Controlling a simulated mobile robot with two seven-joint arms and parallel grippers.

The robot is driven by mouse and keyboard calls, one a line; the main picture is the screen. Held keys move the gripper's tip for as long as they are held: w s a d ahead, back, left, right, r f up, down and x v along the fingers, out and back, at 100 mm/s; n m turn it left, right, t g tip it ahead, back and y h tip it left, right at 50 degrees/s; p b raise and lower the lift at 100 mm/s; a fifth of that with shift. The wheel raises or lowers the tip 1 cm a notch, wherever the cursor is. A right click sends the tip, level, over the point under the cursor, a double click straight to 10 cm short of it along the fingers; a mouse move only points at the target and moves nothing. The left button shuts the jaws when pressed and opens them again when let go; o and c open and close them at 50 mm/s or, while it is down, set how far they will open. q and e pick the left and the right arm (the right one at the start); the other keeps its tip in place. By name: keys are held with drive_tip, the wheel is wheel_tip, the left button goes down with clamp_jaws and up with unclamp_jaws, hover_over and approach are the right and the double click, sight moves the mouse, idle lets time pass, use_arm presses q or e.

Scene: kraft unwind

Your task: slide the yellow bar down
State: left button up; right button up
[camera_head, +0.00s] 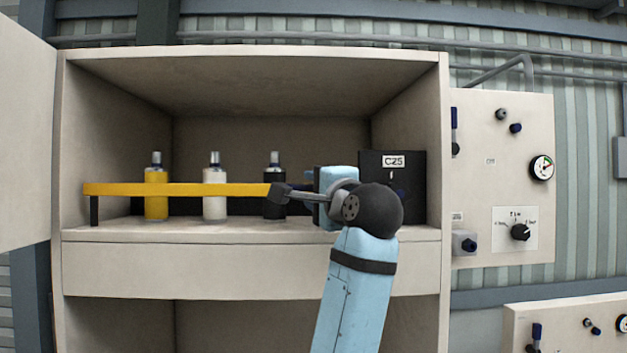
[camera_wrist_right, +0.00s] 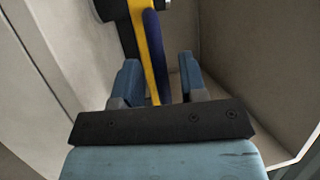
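The yellow bar (camera_head: 180,190) lies level across the front of the open cabinet shelf, in front of several bottles. Its right end is hidden behind my right gripper (camera_head: 318,186). In the right wrist view, the yellow bar (camera_wrist_right: 150,60) runs between the two fingers of my right gripper (camera_wrist_right: 160,82), with a dark blue strip (camera_wrist_right: 156,48) along its right side. The fingers stand apart, with a clear gap on the right side of the bar, so the gripper is open around it. My left gripper is not in view.
A yellow bottle (camera_head: 156,207), a white bottle (camera_head: 215,206) and a black bottle (camera_head: 274,170) stand behind the bar. A black box labelled C25 (camera_head: 410,170) is at the shelf's right. The cabinet door (camera_head: 25,120) is open at left; a control panel (camera_head: 480,180) is at right.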

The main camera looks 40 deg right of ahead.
drive_tip(key=shift+w+d+r, duration=0.1)
drive_tip(key=shift+w, duration=0.45)
drive_tip(key=shift+c, duration=1.3)
clamp_jaws()
wheel_tip(320, 180, down, 3)
drive_tip(key=shift+b, duration=0.7)
drive_tip(key=shift+f, duration=0.3)
drive_tip(key=shift+r, duration=0.15)
drive_tip(key=shift+o, duration=1.3)
unclamp_jaws()
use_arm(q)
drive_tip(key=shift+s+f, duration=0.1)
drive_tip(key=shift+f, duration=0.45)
